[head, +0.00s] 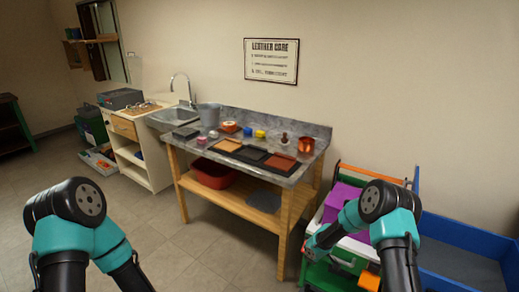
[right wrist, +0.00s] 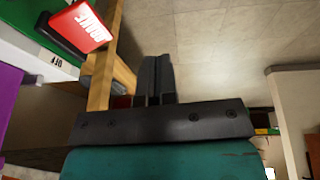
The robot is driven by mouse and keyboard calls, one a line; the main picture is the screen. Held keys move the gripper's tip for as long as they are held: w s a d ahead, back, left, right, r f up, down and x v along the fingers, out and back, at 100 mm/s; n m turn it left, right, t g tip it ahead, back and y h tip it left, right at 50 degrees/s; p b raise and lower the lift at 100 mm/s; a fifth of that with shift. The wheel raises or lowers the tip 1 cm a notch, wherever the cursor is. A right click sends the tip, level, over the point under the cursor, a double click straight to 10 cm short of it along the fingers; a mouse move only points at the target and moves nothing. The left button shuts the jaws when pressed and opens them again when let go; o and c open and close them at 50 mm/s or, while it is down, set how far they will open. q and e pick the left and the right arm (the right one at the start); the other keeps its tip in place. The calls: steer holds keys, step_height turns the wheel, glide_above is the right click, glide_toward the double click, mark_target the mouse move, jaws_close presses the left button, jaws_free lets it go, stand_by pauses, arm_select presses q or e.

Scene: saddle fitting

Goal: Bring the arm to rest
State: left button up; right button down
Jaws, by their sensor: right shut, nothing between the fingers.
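My right gripper (right wrist: 155,80) shows in the right wrist view with its two dark fingers together and nothing between them. In the head view my right arm comes up from the bottom right and bends down to the left, in front of the cart with the purple item (head: 341,203). The gripper end is hard to make out there. My left arm stands at the lower left of the head view, its forearm running out of the bottom edge. My left gripper is out of the picture.
A blue bin (head: 463,250) stands at right. The floor between my arms is clear.

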steer(key=s+a+m, duration=0.1)
steer(key=s+m, duration=0.3)
steer(key=s, duration=0.7)
steer(key=s+a+r+m+g+y, duration=0.1)
steer(key=s+m, duration=0.3)
steer(key=s, duration=0.7)
steer(key=s+a+r+m+g, duration=0.1)
steer(key=s+m, duration=0.3)
steer(key=s, duration=0.7)
steer(key=shift+a, duration=0.8)
steer(key=shift+s, duration=0.1)
